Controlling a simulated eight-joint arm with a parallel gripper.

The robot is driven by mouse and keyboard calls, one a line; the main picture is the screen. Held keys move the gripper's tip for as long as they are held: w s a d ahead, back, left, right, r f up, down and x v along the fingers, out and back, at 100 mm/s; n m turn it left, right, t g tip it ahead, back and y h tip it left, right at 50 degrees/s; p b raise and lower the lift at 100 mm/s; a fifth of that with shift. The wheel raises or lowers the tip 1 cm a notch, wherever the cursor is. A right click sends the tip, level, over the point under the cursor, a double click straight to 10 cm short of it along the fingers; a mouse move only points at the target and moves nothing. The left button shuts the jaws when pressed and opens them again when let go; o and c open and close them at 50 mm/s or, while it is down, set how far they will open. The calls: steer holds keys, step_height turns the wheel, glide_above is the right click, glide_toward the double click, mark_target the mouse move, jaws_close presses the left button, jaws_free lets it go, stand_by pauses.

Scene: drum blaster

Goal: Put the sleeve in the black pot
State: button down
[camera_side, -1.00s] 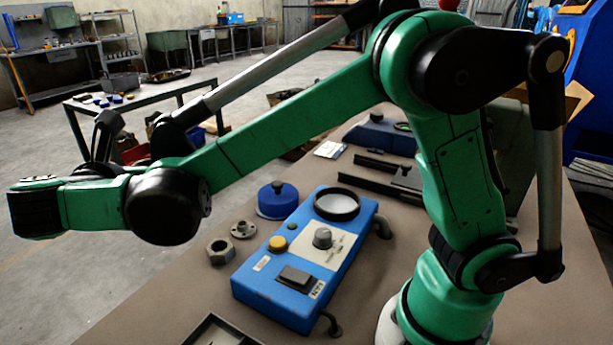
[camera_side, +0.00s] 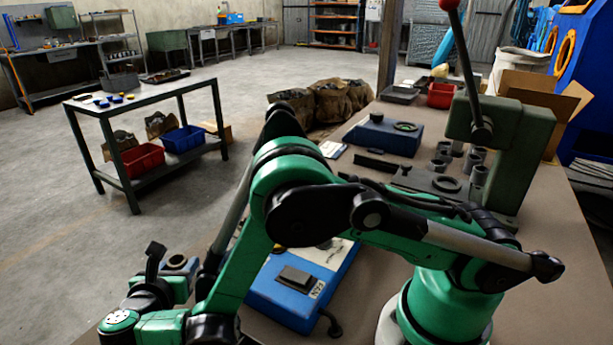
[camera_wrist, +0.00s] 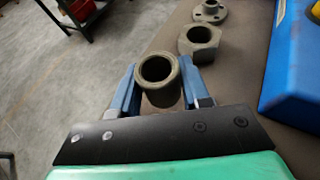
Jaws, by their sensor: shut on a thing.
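The sleeve (camera_wrist: 165,97) is a grey, thick-walled tube. In the wrist view it sits between the two blue fingers of my gripper (camera_wrist: 158,76), with its open end facing the camera. The fingers are shut on its sides. The sleeve appears clear of the hex nut behind it. In the side view my wrist is low at the left, partly behind dark and green links, and the grip is hard to make out. I cannot identify the black pot in either current view; my arm covers much of the near bench.
A hex nut (camera_wrist: 199,43) and a flanged ring (camera_wrist: 209,12) lie on the bench beside a blue box (camera_side: 290,296), now partly behind my arm. A green press (camera_side: 512,150) with several grey cylinders stands at the right.

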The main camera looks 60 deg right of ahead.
steer(key=shift+f, duration=1.15)
steer(key=shift+f, duration=0.15)
steer(key=shift+c, duration=2.1)
jaws_free()
